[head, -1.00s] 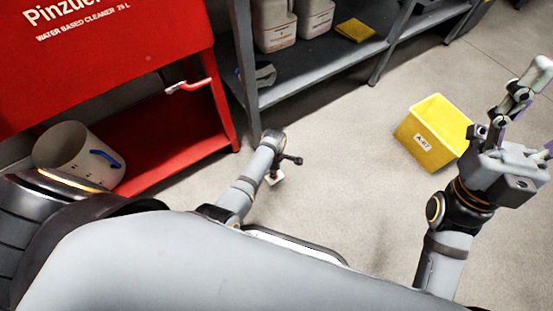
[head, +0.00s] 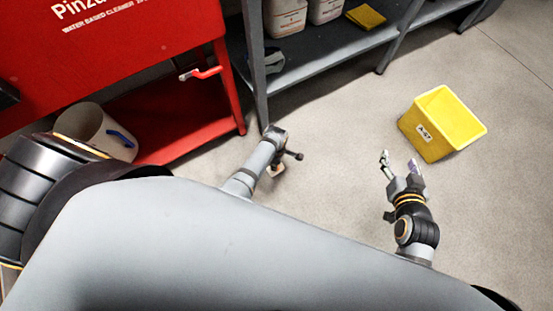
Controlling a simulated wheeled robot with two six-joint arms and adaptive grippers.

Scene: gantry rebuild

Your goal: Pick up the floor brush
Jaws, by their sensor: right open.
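I cannot make out a floor brush in the head view. My right gripper (head: 400,162) is open and empty over the bare floor, with its two fingers apart. It is to the left of and nearer than the yellow bin. My left arm comes in at the left edge, but its gripper is out of view. My own body hides much of the floor in the foreground.
A yellow bin (head: 424,144) stands on the floor at right. A red cleaner unit (head: 120,60) stands at left, with a white bucket (head: 83,124) with a blue part. A grey shelf (head: 320,63) holds containers and a yellow item (head: 365,16).

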